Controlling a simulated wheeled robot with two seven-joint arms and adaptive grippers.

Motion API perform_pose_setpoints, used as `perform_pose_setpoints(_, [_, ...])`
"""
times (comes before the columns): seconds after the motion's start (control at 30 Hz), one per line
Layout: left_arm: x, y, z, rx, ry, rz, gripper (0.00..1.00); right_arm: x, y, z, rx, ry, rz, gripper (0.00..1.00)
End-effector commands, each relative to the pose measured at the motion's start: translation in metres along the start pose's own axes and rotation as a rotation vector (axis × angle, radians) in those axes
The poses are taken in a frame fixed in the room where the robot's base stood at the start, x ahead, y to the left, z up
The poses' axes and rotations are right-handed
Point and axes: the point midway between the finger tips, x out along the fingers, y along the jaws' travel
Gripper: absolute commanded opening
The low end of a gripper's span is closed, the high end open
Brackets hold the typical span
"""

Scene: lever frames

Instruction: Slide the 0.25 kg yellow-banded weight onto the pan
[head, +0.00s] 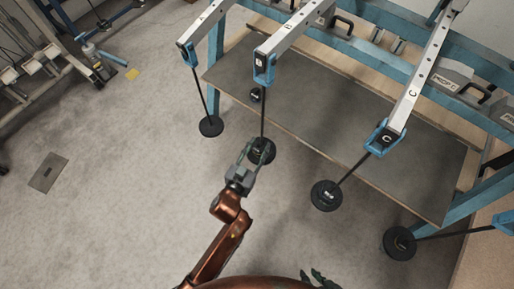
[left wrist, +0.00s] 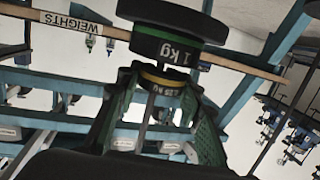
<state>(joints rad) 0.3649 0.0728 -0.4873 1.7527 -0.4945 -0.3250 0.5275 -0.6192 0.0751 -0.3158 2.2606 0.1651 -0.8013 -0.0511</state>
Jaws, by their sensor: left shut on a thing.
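The 0.25 kg yellow-banded weight (left wrist: 160,85) is a small dark disc between the green fingers of my left gripper (left wrist: 160,100) in the left wrist view. The gripper is shut on it. A larger green-banded 1 kg weight (left wrist: 165,40) is right beside it on the same thin rod. In the head view my left gripper (head: 260,150) is at the dark weights (head: 262,157) at the foot of the rod hanging from lever B (head: 290,38). The yellow band is not clear there. Green fingers of my right gripper (head: 318,279) show at the bottom edge, partly hidden.
Lever A (head: 205,28) and lever C (head: 425,70) carry hanging rods with dark weights (head: 211,126) (head: 326,195) on either side. Another hanging weight (head: 400,243) is at the right. A grey table (head: 330,110) stands behind. Open floor lies to the left.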

Motion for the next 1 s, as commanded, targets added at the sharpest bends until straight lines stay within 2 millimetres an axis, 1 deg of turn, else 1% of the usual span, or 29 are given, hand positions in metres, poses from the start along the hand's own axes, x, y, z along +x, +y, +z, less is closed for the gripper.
perform_pose_setpoints(0.17, [0.004, 0.001, -0.002, 0.000, 0.002, 0.000, 0.11, 0.000, 0.000, 0.000, 0.000, 0.000, 0.000, 0.26])
perform_pose_setpoints(0.57, [0.005, 0.001, -0.002, 0.000, 0.002, 0.001, 0.11, -0.001, 0.000, 0.001, -0.001, -0.002, -0.001, 0.26])
perform_pose_setpoints(1.0, [0.013, 0.003, -0.004, -0.001, 0.003, 0.000, 0.11, -0.002, 0.000, -0.001, -0.001, 0.001, -0.001, 0.26])
